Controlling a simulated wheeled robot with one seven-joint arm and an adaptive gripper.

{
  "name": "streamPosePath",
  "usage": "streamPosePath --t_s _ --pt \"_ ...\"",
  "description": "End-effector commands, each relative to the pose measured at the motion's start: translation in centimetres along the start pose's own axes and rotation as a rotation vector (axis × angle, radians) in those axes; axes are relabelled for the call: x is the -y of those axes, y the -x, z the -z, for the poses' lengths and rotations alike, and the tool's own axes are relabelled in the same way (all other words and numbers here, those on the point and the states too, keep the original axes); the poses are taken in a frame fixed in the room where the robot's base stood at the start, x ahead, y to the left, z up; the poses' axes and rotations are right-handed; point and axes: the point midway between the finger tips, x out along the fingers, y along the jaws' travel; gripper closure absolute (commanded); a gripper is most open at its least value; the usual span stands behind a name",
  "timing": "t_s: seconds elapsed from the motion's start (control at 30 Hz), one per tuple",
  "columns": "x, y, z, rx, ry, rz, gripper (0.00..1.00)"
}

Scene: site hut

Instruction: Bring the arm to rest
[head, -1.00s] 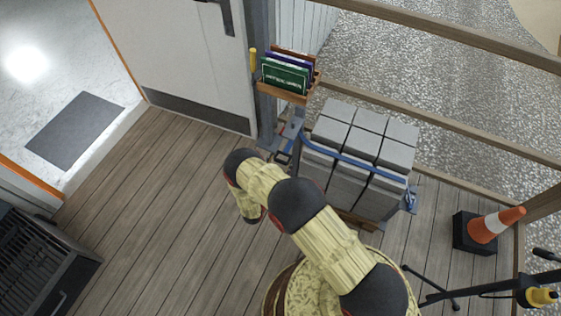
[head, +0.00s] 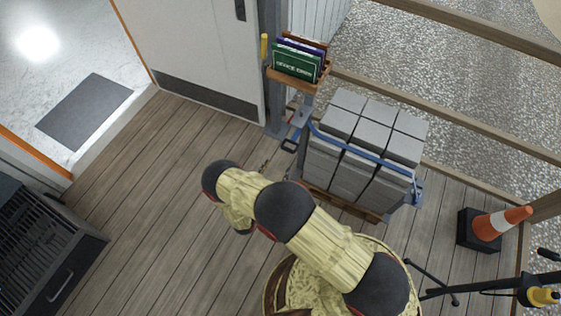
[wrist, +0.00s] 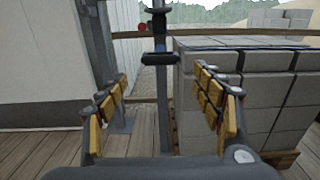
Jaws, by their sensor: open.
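My gripper (wrist: 165,105) shows in the wrist view with its two padded fingers wide apart and nothing between them. Beyond the fingers are a dark post and the stack of grey blocks (wrist: 250,90). In the head view my yellow and black arm reaches up and left from the bottom over the wooden floor. The gripper itself is hidden in the head view. The arm is bent, with its elbow left of the block stack.
A holder with folders (head: 297,65) is beside the door (head: 195,50). Floor (head: 150,190) at left is clear.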

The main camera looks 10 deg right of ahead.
Motion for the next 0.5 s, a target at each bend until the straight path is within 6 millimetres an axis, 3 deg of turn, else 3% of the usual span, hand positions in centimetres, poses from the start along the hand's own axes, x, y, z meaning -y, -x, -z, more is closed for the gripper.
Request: streamPosePath --t_s 0.17,0.5 --pt "-0.01 0.97 0.00 0.000 0.000 0.000 0.34" --pt "0.02 1.03 0.01 0.000 0.000 0.001 0.34"
